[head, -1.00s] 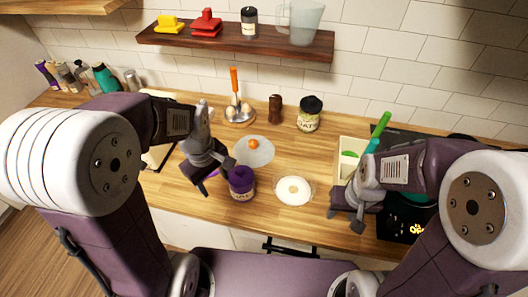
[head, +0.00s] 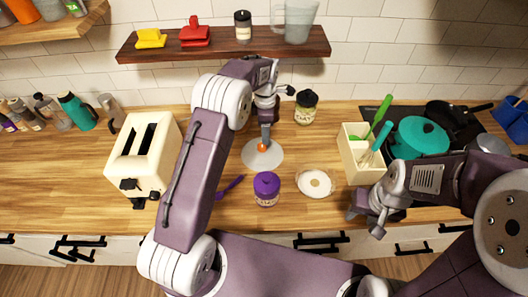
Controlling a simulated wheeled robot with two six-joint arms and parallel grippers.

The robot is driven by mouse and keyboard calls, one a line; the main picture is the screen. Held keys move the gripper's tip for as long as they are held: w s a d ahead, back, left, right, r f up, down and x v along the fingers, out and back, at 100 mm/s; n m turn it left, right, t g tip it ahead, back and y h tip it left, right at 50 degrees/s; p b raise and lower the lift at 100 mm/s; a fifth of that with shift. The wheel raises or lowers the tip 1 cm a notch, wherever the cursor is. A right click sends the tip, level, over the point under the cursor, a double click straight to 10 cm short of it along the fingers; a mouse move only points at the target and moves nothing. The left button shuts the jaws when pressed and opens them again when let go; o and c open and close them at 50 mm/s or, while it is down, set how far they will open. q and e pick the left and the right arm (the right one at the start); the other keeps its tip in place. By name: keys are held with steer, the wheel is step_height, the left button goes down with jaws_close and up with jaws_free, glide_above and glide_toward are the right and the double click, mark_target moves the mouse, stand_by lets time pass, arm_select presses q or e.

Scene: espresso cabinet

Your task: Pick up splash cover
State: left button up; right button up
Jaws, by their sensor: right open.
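The splash cover looks to be the round grey disc (head: 254,159) with a small orange knob, lying flat on the wooden counter near the middle of the head view. My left gripper (head: 267,124) reaches down from behind and above, right over the knob. Its fingers are small and partly hidden, so I cannot tell whether they touch the knob or are closed. My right gripper (head: 364,222) is open and empty at the counter's front edge, right of the cover and in front of the utensil box.
A purple-lidded jar (head: 267,189) and a white plate (head: 315,183) stand in front of the cover. A dark-lidded jar (head: 306,108) is behind it. A toaster (head: 143,160) is left, a utensil box (head: 358,164) and teal pot (head: 421,139) right. A shelf (head: 222,45) hangs above.

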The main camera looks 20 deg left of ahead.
mark_target(262, 153)
arm_select(q)
steer(key=shift+s+a+f, duration=0.1)
steer(key=shift+a+f, duration=0.35)
steer(key=shift+f, duration=0.2)
steer(key=f, duration=0.1)
steer(key=f+p, duration=0.1)
steer(key=f, duration=0.1)
steer(key=f+p, duration=0.1)
steer(key=shift+s+d+f, duration=0.1)
steer(key=shift+s+f, duration=0.1)
steer(key=shift+s, duration=0.1)
steer(key=shift+f, duration=0.3)
steer(key=shift+a+f, duration=0.1)
steer(key=shift+a, duration=0.1)
steer(key=shift+d, duration=0.1)
jaws_close()
arm_select(e)
steer(key=shift+a+r, duration=0.2)
steer(key=shift+r, duration=1)
